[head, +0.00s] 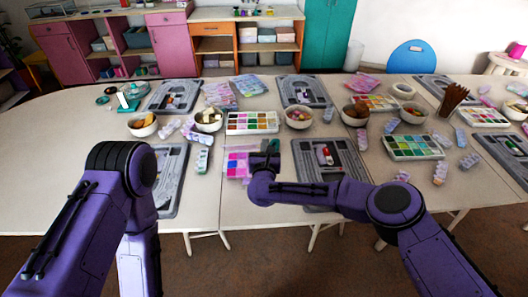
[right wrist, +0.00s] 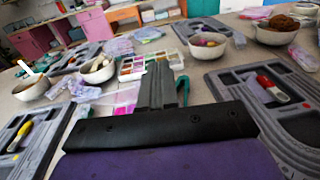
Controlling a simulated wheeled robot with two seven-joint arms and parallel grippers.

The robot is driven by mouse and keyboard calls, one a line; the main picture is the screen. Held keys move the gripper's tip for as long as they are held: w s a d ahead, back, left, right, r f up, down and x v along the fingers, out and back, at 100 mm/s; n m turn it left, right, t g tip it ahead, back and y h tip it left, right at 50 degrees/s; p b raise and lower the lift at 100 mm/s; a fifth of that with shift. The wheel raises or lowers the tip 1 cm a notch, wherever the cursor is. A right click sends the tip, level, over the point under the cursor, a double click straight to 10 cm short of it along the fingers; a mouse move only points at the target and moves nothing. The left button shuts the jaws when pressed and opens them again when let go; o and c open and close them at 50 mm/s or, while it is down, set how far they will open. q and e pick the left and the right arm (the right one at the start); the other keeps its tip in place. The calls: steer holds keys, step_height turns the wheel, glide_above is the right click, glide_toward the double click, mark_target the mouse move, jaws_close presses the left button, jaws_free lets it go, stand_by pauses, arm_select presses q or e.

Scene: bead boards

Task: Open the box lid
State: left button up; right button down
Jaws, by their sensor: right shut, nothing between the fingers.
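A bead box (head: 237,165) with pink and purple compartments lies near the front of the table, between two grey bead boards. My right gripper (head: 265,150) is shut and empty at the right side of this box, hiding part of it. In the right wrist view the shut fingers (right wrist: 160,85) point away over the table, with part of the pink box (right wrist: 122,98) just left of them. I cannot tell whether the fingers touch the box or how its lid stands. My left arm shows, but its gripper is not in view.
A multicoloured bead box (head: 252,122) lies behind the pink one. Grey bead boards lie left (head: 168,185) and right (head: 350,165). White bowls (head: 208,120) of beads stand along the middle. The table's left end is clear.

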steer(key=shift+w+r, duration=0.2)
steer(key=shift+r, duration=0.05)
steer(key=shift+a, duration=0.1)
stand_by(1.1)
steer(key=s+b, duration=0.2)
steer(key=s, duration=0.8)
steer(key=shift+s+d+r+b, duration=0.25)
steer(key=shift+r+b, duration=0.15)
